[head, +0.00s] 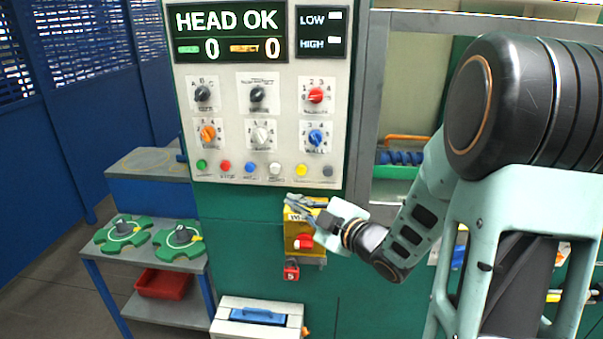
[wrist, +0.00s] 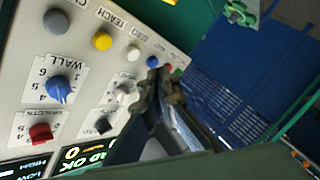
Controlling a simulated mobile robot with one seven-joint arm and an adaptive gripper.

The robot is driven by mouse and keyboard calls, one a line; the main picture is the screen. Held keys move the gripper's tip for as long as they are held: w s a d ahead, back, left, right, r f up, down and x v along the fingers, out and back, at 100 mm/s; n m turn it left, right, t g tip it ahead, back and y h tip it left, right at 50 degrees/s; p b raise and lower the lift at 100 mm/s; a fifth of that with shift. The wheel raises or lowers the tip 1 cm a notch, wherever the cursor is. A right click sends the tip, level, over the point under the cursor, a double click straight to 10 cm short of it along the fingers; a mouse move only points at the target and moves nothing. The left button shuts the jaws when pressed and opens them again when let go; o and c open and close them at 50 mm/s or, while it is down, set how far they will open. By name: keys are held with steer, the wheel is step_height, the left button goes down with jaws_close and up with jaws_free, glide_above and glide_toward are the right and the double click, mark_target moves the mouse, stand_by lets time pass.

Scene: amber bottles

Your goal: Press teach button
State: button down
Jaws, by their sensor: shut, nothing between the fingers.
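The teach button is the yellow button (head: 301,170) near the right end of the button row on the panel. In the wrist view the yellow button (wrist: 102,41) has the TEACH label beside it. My gripper (head: 292,202) is shut and empty, just below the button row and in front of a yellow box. In the wrist view my gripper (wrist: 160,74) overlaps the panel's edge near the blue and red buttons. The yellow button is uncovered and apart from the fingers in that view.
A grey button (head: 327,171) and a white button (head: 275,169) flank the yellow one. Knobs, including a blue one (head: 316,137), sit above the row. The yellow box (head: 291,228) with a red switch (head: 303,241) and padlock (head: 291,270) is below.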

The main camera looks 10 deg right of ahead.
mark_target(301, 170)
steer(key=shift+s+d+r+t+y, duration=0.1)
steer(key=shift+s+r+t+y, duration=0.05)
steer(key=shift+r, duration=0.2)
steer(key=shift+s+d+r+t+y, duration=0.1)
steer(key=shift+r+t+y, duration=0.05)
steer(key=shift+r, duration=0.2)
steer(key=shift+w, duration=0.1)
steer(key=shift+w+d+p, duration=0.15)
steer(key=shift+w+d, duration=0.3)
steer(key=shift+w, duration=0.9)
steer(key=shift+w+d+p, duration=0.2)
steer(key=shift+w+d, duration=0.25)
steer(key=shift+w, duration=0.95)
steer(key=shift+w+d+p, duration=0.15)
steer(key=shift+w+d, duration=0.3)
steer(key=shift+w, duration=0.9)
steer(key=shift+w+d+b, duration=0.1)
steer(key=shift+w+b, duration=0.2)
steer(key=shift+w, duration=0.1)
